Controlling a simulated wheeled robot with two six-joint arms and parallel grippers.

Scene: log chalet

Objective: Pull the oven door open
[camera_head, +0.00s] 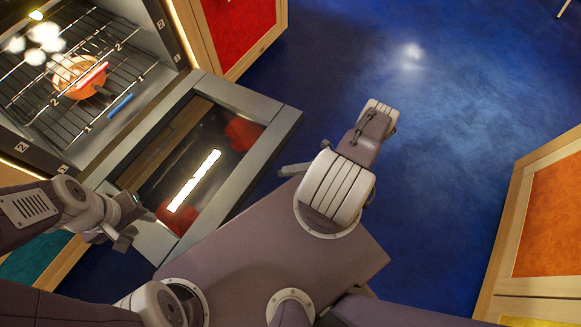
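The oven (75,152) is at the upper left. Its door (273,112) is swung down and out from the cavity, with a dark glass pane in a grey frame. Light and red patches show in the glass. My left gripper (122,236) is at the door's lower left corner, beside or touching its edge. Its fingers are small and partly hidden, so I cannot tell whether they are apart or closed on the door. No handle can be made out. My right gripper is not in view.
Inside the oven, an orange bowl-like thing (68,70) sits at the wire rack (130,57). A cabinet with a red panel (238,28) adjoins the oven. Another wooden cabinet with an orange panel (550,225) stands at the right. The blue floor (450,110) between them is mostly clear.

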